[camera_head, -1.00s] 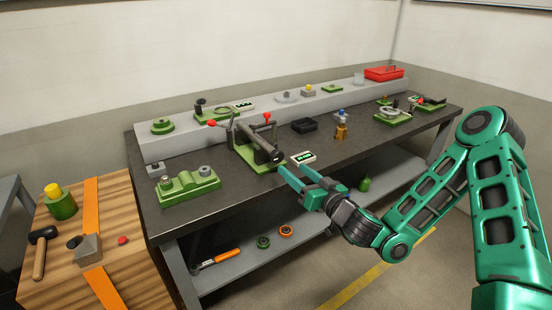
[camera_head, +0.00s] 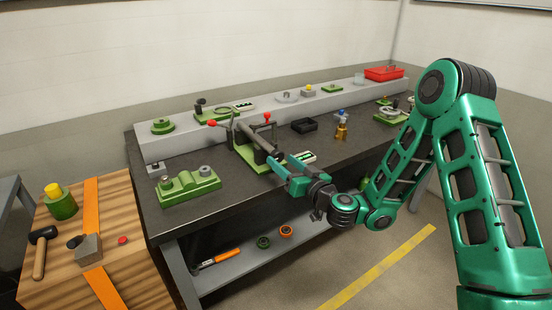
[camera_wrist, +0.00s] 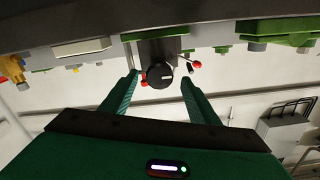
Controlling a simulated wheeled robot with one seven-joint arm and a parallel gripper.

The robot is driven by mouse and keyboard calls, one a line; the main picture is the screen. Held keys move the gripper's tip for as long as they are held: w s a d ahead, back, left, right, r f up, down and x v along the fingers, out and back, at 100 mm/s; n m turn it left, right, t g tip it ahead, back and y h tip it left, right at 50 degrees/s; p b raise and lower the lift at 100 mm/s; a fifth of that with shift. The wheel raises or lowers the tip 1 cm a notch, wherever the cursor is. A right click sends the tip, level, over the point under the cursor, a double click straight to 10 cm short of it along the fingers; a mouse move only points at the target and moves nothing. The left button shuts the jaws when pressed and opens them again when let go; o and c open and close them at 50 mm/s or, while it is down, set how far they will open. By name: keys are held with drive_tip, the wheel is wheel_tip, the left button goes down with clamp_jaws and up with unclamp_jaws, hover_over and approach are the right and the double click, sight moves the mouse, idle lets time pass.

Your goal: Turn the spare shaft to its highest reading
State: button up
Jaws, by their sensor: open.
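A dark shaft (camera_head: 259,141) lies across a stand with a green base (camera_head: 243,153) on the workbench. No label shows whether it is the spare one. Its round black end (camera_wrist: 159,76) faces the wrist camera and carries a short pale mark. My gripper (camera_head: 279,165) is open, at the near end of this shaft. In the wrist view its two fingers (camera_wrist: 159,82) lie left and right of the shaft end, with a gap on each side. A small white readout (camera_head: 302,157) with a green display stands just right of the stand; its digits are too small to read.
Red-knobbed levers (camera_head: 267,117) rise from the stand near the shaft. A green block fixture (camera_head: 187,186) sits at the front left, a black tray (camera_head: 304,126) and a brass piece (camera_head: 341,133) to the right. The bench front between block and stand is clear.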

sight(279, 158)
drive_tip(key=shift+x, duration=2.2)
drive_tip(key=shift+c, duration=0.2)
drive_tip(key=c, duration=1)
drive_tip(key=shift+a, duration=0.2)
drive_tip(key=shift+d, duration=0.15)
